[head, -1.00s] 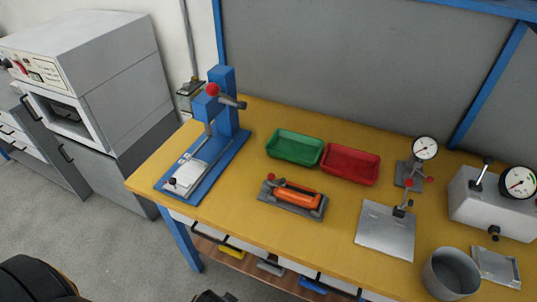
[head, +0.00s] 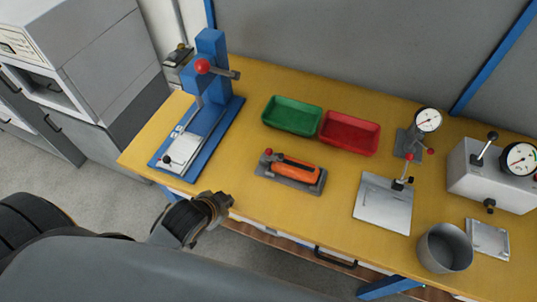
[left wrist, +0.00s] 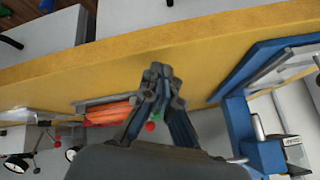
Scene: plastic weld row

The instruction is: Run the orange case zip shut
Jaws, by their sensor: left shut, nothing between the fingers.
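The orange case (head: 295,168) lies in a grey holder (head: 306,186) on the yellow bench, with a red knob (head: 268,152) at its left end. Its zip is too small to make out. The case also shows in the left wrist view (left wrist: 108,114), left of the fingers. My left gripper (head: 222,201) is at the front edge of the bench, left of and nearer than the case, apart from it. Its fingers (left wrist: 160,74) are together and empty. My right gripper is not in view.
A blue press (head: 212,105) stands left of the case. A green tray (head: 291,117) and a red tray (head: 349,133) lie behind it. A metal plate (head: 383,204), a dial gauge (head: 428,120) and a grey cup (head: 445,248) are to the right. Bench around the holder is clear.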

